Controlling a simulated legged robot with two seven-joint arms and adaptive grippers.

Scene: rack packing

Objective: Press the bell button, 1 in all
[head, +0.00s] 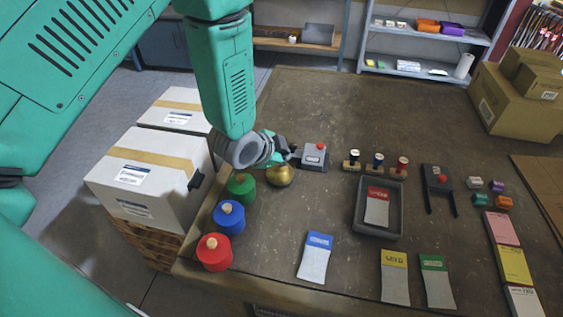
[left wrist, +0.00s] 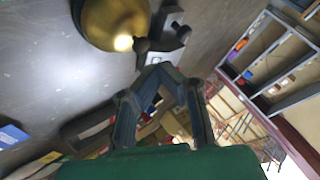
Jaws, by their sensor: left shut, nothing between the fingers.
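A round brass bell (head: 281,177) stands on the table near its left edge, partly hidden behind my left gripper in the head view. In the left wrist view the brass bell (left wrist: 112,18) is at the top, with a dark knob (left wrist: 141,45) at its side nearest my fingers. My left gripper (head: 292,157) is shut and empty, above and just behind the bell. Its fingertips (left wrist: 160,72) show close to the knob; I cannot tell whether they touch. A grey box with a red button (head: 315,154) stands just right of the fingers. My right gripper is not in view.
Several stamps (head: 377,162) and a dark tray (head: 377,232) with a card are to the right. White boxes (head: 150,177) stand left of the table. The table's back is clear.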

